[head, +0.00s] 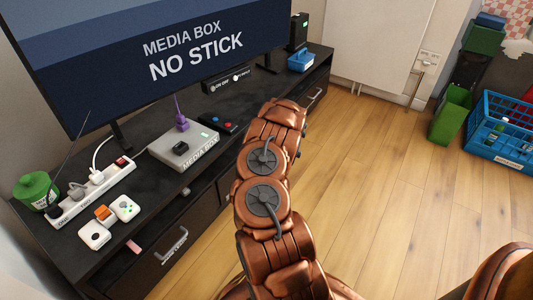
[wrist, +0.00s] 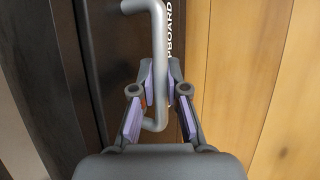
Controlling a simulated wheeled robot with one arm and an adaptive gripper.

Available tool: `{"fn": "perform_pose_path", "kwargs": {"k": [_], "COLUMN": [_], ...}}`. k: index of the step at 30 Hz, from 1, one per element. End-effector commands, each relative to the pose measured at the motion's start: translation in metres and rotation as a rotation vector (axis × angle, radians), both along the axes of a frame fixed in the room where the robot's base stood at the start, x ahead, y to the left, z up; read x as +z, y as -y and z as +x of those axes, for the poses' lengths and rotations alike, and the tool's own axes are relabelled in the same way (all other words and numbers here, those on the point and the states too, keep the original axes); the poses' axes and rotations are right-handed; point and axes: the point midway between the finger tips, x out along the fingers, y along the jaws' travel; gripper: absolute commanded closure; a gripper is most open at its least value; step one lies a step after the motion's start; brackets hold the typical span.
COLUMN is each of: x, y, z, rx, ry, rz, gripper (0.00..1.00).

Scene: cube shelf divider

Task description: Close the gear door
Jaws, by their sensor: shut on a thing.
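In the wrist view a grey bar handle (wrist: 158,45) stands on a dark door panel (wrist: 105,30) that carries white lettering, of which only "PBOARD" shows. My gripper (wrist: 161,80) has its lilac-padded fingers on either side of the lower part of the handle and is shut on it. The whole door, its hinge and how far it stands open cannot be seen. In the head view my arm covers part of the front of the dark media cabinet (head: 178,216), and the gripper and held handle are hidden.
The cabinet top holds a media box (head: 183,146), a power strip (head: 92,193), a green canister (head: 37,190) and a large screen (head: 160,50). A drawer handle (head: 170,252) juts from the near front. Wooden floor (head: 375,170) is clear right of the arm; a blue crate (head: 500,150) stands far right.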

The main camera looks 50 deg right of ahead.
Motion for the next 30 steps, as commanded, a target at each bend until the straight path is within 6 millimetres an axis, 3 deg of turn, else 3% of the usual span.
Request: {"fn": "perform_pose_path", "kwargs": {"k": [7,8,11,22,30], "x": [0.002,0.002,0.001,0.002,0.016], "y": [0.000,0.000,-0.001,-0.001,-0.007], "z": [0.002,0.002,0.002,0.001,-0.010], "rx": [-0.001,-0.001,0.001,0.001,-0.003], "ry": [0.002,0.002,0.001,0.000,-0.001], "rz": [-0.003,-0.003,-0.001,-0.001,0.002], "gripper": [1.00,0.84,0.75,0.75,0.75]}}
